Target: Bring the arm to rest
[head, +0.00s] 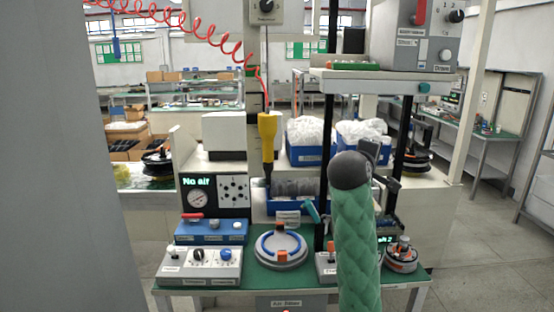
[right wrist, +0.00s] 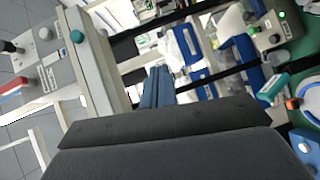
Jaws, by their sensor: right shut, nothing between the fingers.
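My right arm (head: 356,240), in a green quilted sleeve with a dark round joint at its top, rises in front of the right part of the workbench (head: 290,291) in the head view. The arm hides part of the bench behind it. In the right wrist view my right gripper (right wrist: 156,72) shows blue-grey fingers held together beyond its dark body, with nothing between them. It is in the air, apart from the bench things. My left gripper is in neither view.
The bench carries a round grey fixture with a blue ring (head: 281,249), a control box (head: 199,266), a gauge panel (head: 215,196) and blue bins (head: 305,154). A yellow tool (head: 267,130) hangs on a red coiled hose. A shelf (head: 385,83) with a grey device stands above right.

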